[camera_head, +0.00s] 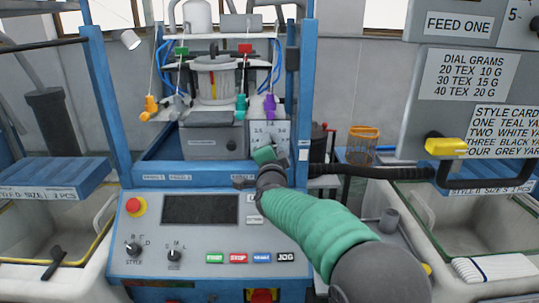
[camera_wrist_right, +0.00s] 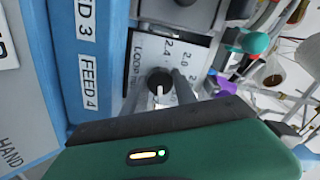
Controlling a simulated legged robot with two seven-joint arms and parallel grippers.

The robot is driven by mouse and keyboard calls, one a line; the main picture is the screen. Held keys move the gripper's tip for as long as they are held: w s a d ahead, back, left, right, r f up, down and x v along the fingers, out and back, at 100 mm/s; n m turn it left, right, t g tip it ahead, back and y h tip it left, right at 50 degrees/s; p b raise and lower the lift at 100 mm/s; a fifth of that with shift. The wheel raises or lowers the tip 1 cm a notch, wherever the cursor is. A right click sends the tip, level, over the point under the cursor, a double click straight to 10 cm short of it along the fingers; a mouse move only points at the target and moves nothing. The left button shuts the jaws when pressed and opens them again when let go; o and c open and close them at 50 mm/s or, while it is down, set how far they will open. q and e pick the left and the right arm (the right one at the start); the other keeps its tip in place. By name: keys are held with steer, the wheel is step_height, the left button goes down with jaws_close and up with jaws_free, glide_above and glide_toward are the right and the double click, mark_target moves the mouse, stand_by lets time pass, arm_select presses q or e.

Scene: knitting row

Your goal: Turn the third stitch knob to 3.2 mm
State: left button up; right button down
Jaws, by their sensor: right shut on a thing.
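A stitch dial plate (camera_head: 285,133) with small printed numbers stands on the machine's right side, partly covered by my right gripper (camera_head: 265,156). In the right wrist view the pale plate (camera_wrist_right: 145,48) shows "LOOP" and a few numbers, 2.4 among them. The black round knob (camera_wrist_right: 160,80) sits on it, with a white pointer line towards the gripper body. My right gripper (camera_wrist_right: 160,88) has its two grey fingers on either side of the knob, shut on it. The current setting cannot be read for sure. My left gripper is not in view.
Blue posts (camera_head: 104,105) frame the machine. Coloured yarn guides (camera_head: 241,105) hang near the dial plate. Below is the control panel (camera_head: 185,240) with a red stop button (camera_head: 134,206). Bins stand at both sides. A yellow handle (camera_head: 445,146) sits at the right.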

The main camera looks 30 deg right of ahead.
steer(key=shift+f+m, duration=0.15)
steer(key=shift+m, duration=0.15)
steer(key=c, duration=1)
jaws_free()
steer(key=shift+s+d, duration=0.1)
steer(key=v, duration=1.6)
steer(key=shift+s+a, duration=0.3)
steer(key=shift+f, duration=0.1)
